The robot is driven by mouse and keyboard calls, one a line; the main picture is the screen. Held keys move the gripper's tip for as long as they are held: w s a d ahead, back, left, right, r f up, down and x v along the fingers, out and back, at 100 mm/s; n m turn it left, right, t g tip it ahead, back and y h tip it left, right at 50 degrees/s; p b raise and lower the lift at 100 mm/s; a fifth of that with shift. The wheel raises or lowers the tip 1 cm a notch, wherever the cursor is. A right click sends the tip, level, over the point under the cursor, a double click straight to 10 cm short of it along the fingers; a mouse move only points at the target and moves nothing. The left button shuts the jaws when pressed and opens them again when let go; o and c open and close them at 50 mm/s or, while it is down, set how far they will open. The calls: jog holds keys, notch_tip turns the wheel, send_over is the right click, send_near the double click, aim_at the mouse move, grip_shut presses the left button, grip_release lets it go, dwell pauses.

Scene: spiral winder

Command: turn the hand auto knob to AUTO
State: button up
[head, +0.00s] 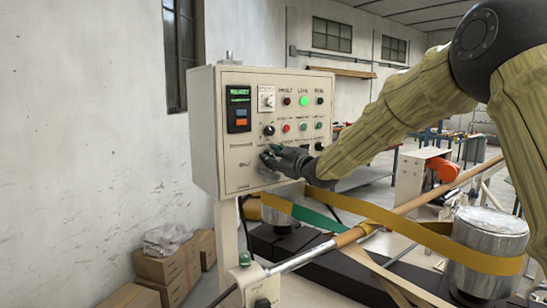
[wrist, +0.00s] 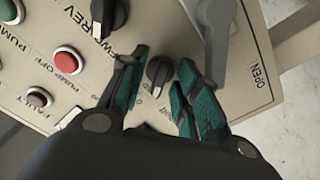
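The small black knob (wrist: 159,76) sits on the beige panel between my fingers in the wrist view. Its pale pointer line shows, but the lettering around it is too blurred and covered to read surely. I take it for the hand auto knob. My gripper (wrist: 163,62) is open, with one teal-padded finger on each side of the knob and visible gaps to it. In the head view my gripper (head: 268,154) is at the lower part of the control box front (head: 236,180) and hides the knob.
A larger FWD/REV knob (wrist: 108,15) and a red PUMP OFF button (wrist: 65,60) lie close to the left finger. A grey handle (wrist: 213,35) marked OPEN is close to the right finger. The lit green lamp (head: 303,101) is above. A yellow strap (head: 380,223) runs below my arm.

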grip_shut()
jog(key=shift+r+m, duration=0.15)
jog(key=shift+m, duration=0.15)
jog(key=shift+d+m+p, duration=0.1)
jog(key=shift+m+p, duration=1.05)
jog(key=shift+m, duration=5.45)
jog(key=shift+o, duration=0.2)
grip_release()
